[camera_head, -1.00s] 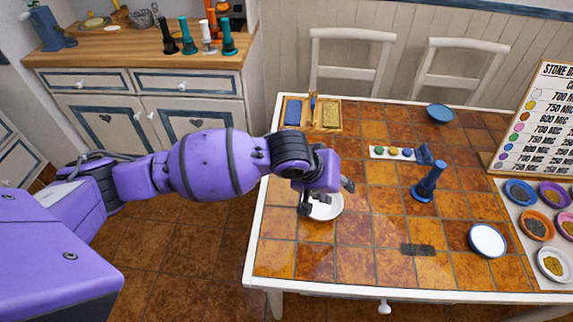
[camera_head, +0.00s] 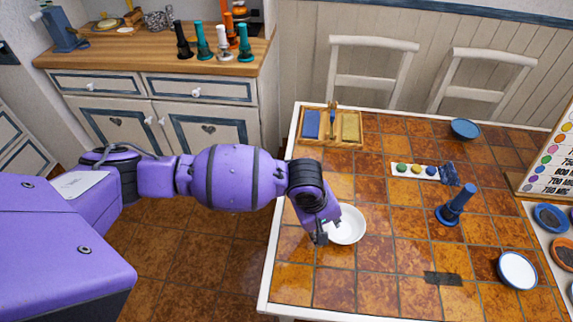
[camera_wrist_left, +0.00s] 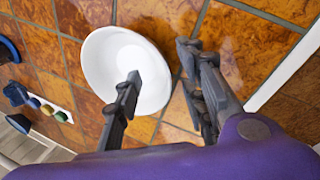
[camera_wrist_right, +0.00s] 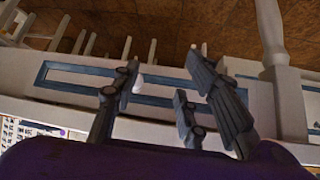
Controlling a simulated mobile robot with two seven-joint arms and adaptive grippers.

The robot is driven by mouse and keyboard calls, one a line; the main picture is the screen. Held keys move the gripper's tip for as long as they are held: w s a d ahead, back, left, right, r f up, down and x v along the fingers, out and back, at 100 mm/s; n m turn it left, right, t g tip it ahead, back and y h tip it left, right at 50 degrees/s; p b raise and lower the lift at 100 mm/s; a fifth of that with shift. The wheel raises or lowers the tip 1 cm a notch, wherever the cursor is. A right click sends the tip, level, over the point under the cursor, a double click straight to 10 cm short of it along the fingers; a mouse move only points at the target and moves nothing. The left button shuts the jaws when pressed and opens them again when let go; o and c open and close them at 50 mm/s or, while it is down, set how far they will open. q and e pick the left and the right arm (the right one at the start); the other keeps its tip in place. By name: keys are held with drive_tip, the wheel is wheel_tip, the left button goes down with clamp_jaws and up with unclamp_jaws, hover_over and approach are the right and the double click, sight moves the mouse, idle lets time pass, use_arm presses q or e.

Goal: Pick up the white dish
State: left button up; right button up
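The white dish (camera_head: 348,225) is a shallow round bowl lying on the tiled table near its left edge. It also shows in the left wrist view (camera_wrist_left: 105,75). My left gripper (camera_head: 322,236) is at the dish's left rim. In the left wrist view my left gripper (camera_wrist_left: 160,68) is open, with one finger over the dish's inside and the other outside the rim. I cannot tell whether either finger touches it. My right gripper (camera_wrist_right: 160,80) is open and empty in the right wrist view, facing a pale panel with blue trim; it is not in the head view.
A blue-rimmed white plate (camera_head: 518,270) lies at right, near a dark patch (camera_head: 443,279). A blue tamper-like object (camera_head: 456,205), a strip with coloured knobs (camera_head: 414,171), a wooden box (camera_head: 331,127) and a blue bowl (camera_head: 465,129) stand farther back.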

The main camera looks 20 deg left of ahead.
use_arm(q)
drive_tip(key=shift+w+d+f, duration=0.3)
drive_tip(key=shift+d+f, duration=0.1)
drive_tip(key=shift+f, duration=0.2)
drive_tip(key=shift+w, duration=0.1)
drive_tip(key=c, duration=0.9)
clamp_jaws()
use_arm(e)
drive_tip(key=shift+w+d, duration=0.1)
drive_tip(key=shift+w, duration=0.1)
